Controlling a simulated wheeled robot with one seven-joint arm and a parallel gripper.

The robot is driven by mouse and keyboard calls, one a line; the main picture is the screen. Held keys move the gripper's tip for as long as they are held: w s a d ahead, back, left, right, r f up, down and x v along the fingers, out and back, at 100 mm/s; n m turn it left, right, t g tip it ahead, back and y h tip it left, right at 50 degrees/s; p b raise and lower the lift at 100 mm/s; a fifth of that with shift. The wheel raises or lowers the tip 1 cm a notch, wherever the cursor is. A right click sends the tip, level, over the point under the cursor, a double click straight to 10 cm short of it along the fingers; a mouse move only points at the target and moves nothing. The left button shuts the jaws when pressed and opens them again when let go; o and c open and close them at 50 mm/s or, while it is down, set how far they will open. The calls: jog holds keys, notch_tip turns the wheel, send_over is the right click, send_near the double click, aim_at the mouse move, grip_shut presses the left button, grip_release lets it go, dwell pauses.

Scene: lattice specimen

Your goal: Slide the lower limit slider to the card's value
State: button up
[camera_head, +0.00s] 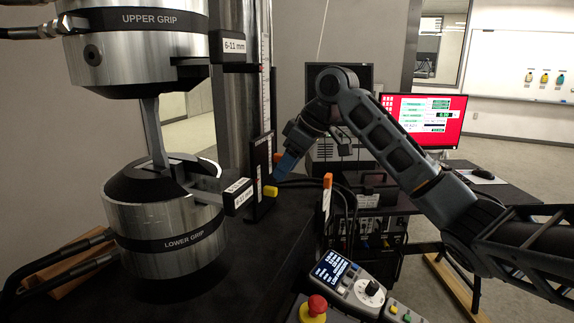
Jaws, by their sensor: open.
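A black upright rail with a pale scale (263,165) stands beside the test column. A yellow slider knob (270,191) sticks out low on this rail, and a small orange piece (277,158) shows higher up. My gripper (285,168) comes in from the right, tilted down, with blue fingertips just above and right of the yellow knob. It is open, and nothing shows held in it. I cannot tell whether it touches the knob. A white card (326,203) stands under an orange clip to the right; its writing is too small to read.
The lower grip (165,240) and upper grip (140,50) hold a metal specimen (153,130) at left. A control box (345,275) and a red stop button (317,305) are in front. Dark cables run behind the rail. A red-screened monitor (425,118) stands behind my arm.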

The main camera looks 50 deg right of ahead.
aim_at(273, 188)
jog(key=x, duration=0.6)
jog(key=shift+w+f, duration=0.1)
jog(key=shift+f, duration=0.1)
grip_shut()
dwell(0.3)
